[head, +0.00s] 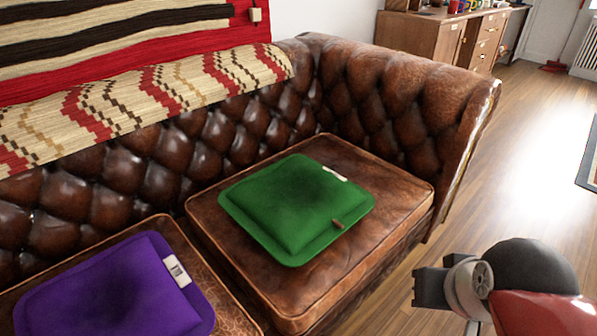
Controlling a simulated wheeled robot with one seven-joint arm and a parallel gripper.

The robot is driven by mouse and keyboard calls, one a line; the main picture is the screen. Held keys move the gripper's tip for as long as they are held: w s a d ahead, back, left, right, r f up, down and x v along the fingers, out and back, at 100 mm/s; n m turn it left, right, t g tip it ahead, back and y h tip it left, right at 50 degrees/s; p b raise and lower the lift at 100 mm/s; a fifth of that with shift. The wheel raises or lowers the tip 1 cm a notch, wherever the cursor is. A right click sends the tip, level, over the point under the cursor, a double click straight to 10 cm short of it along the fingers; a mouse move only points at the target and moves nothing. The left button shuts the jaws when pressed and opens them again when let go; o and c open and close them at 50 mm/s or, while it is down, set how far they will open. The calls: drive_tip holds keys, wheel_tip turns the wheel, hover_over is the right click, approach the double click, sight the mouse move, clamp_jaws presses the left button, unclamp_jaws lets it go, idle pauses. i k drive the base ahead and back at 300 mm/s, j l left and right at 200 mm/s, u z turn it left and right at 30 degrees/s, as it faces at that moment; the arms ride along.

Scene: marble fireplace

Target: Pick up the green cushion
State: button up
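The green cushion (290,208) lies flat on the right brown leather seat of the sofa, in the middle of the head view. It has a white tag at its upper right edge and a small brown tab near its lower right edge. Part of my arm shows at the lower right, with a dark block at its end that looks like my gripper (430,288). It is to the right of the sofa, well apart from the green cushion. Its fingers cannot be made out, so I cannot tell whether it is open or shut.
A purple cushion (115,290) lies on the left seat. The tufted sofa back and right armrest (415,95) rise around the seats. A patterned blanket (150,105) covers the sofa back. A wooden cabinet (435,38) stands behind. The wooden floor (530,150) at right is largely clear.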

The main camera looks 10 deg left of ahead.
sight(289, 206)
drive_tip(key=i+l, duration=0.15)
drive_tip(key=l, duration=0.2)
drive_tip(key=i+l, duration=0.1)
drive_tip(key=l, duration=0.25)
drive_tip(key=i+l, duration=0.15)
drive_tip(key=l, duration=0.25)
drive_tip(key=i+l+u, duration=0.1)
drive_tip(key=l, duration=0.25)
